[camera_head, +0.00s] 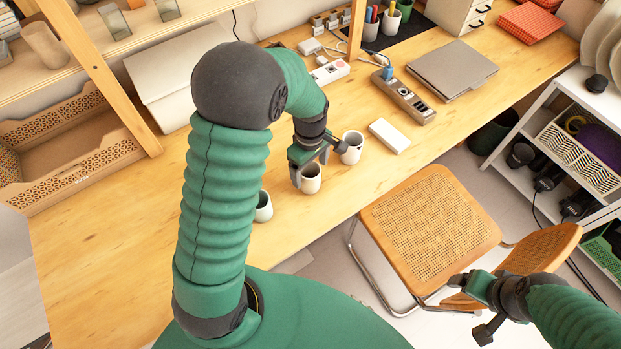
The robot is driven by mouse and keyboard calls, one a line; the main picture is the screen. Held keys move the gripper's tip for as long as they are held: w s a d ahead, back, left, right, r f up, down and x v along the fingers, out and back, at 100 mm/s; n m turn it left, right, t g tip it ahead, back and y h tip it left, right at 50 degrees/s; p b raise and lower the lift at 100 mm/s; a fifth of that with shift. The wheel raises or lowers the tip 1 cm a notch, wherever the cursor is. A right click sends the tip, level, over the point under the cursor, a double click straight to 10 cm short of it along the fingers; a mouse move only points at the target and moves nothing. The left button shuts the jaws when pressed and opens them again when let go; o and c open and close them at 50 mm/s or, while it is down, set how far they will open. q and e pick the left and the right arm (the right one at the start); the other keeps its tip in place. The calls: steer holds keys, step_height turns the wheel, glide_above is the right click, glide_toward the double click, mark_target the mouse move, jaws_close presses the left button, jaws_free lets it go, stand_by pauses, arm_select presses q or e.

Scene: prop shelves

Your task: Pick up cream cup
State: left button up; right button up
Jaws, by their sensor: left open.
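Three small cream cups stand in a slanting row along the front of the wooden desk. The middle cup (310,179) is just below and between the fingers of my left gripper (312,161), which is open. I cannot tell whether the fingers touch it. Another cup (352,148) stands close to the right of that gripper. The third cup (263,208) is partly hidden behind my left arm. The cups look alike in colour. My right gripper (474,307) is at the lower right, open and empty, in front of the chair, far from the cups.
The desk (110,225) also holds a white box (390,136), a power strip (407,100) and a grey laptop (453,70). A cane chair (428,230) stands before it. A shelf unit (545,130) is at the right. Bare desk lies left of my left arm.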

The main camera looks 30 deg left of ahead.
mark_target(310, 177)
arm_select(q)
steer(key=f, duration=0.3)
steer(key=shift+s+d+f, duration=0.1)
steer(key=shift+s+f, duration=0.05)
steer(key=shift+s, duration=0.05)
steer(key=shift+w+f, duration=0.15)
steer(key=shift+f, duration=0.25)
steer(key=shift+r, duration=0.1)
steer(key=c, duration=1.6)
